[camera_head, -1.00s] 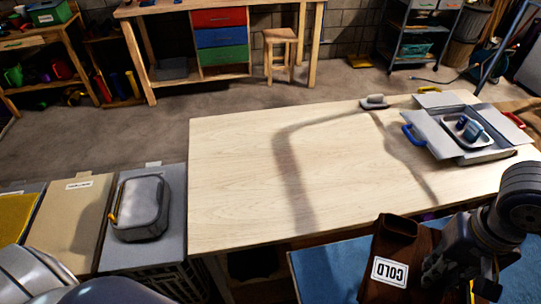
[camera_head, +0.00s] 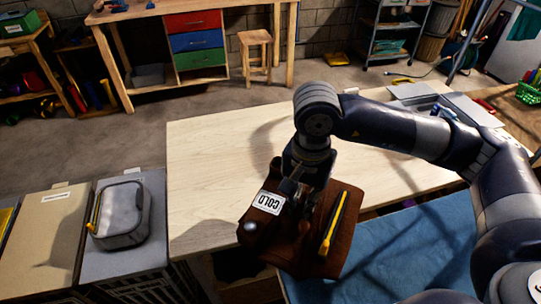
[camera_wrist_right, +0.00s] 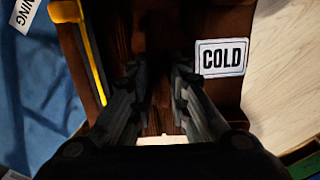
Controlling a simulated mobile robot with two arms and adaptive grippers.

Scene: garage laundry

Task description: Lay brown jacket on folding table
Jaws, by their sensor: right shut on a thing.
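The brown jacket (camera_head: 335,255) is a folded dark-brown piece with a white COLD label and a yellow strip. My right gripper (camera_head: 290,205) is shut on it and holds it over the front edge of the pale wooden folding table (camera_head: 215,165). In the right wrist view the jacket (camera_wrist_right: 222,20) lies between and beyond the fingers of the right gripper (camera_wrist_right: 155,85), with the COLD label to their right. Whether the jacket touches the tabletop I cannot tell. My left gripper is not in view.
A blue cloth-like surface (camera_head: 415,250) lies in front of the table at right. A grey zipped case (camera_head: 122,215) sits on a grey lid at left, beside a tan one (camera_head: 50,225). A grey open box (camera_head: 470,108) is at the table's far right. The table's left part is clear.

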